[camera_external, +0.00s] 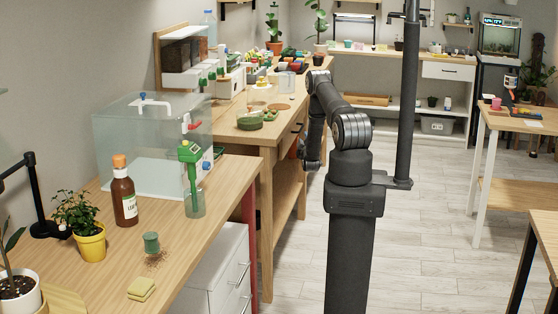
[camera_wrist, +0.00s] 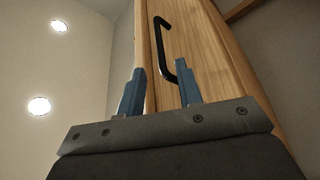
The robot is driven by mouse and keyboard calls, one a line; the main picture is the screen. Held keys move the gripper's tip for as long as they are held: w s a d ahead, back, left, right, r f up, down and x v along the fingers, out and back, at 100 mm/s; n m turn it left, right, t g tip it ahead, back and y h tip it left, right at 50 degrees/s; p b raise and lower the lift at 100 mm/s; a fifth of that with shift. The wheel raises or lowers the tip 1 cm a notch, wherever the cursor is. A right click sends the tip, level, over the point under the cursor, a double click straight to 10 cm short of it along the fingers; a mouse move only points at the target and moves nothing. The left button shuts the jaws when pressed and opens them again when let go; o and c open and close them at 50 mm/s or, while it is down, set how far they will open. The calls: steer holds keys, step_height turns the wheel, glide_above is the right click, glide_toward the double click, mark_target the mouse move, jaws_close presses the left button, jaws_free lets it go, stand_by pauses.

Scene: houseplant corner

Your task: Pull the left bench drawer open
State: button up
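The wooden bench drawer (camera_wrist: 195,50) with a black bar handle (camera_wrist: 166,45) fills the middle of the wrist view. In the external view its front (camera_external: 288,140) is on the side of the long bench, partly hidden by my arm. It looks closed, though the view is narrow. My gripper (camera_wrist: 160,78) has its two blue fingers apart with nothing held between them. The handle stands beyond the fingertips, its lower end close to the right finger; I cannot tell whether they touch. In the external view my gripper (camera_external: 311,162) hangs low beside the bench front.
The long bench (camera_external: 262,160) carries pots, trays and a green dish (camera_external: 249,120). A nearer bench at left holds a clear tank (camera_external: 140,140), a bottle (camera_external: 124,196) and a yellow-potted plant (camera_external: 91,246). The floor (camera_external: 400,235) right of my arm is clear.

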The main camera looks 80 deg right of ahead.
mark_target(301, 128)
steer(key=x, duration=0.9)
steer(key=shift+d, duration=0.15)
steer(key=shift+c, duration=0.4)
jaws_close()
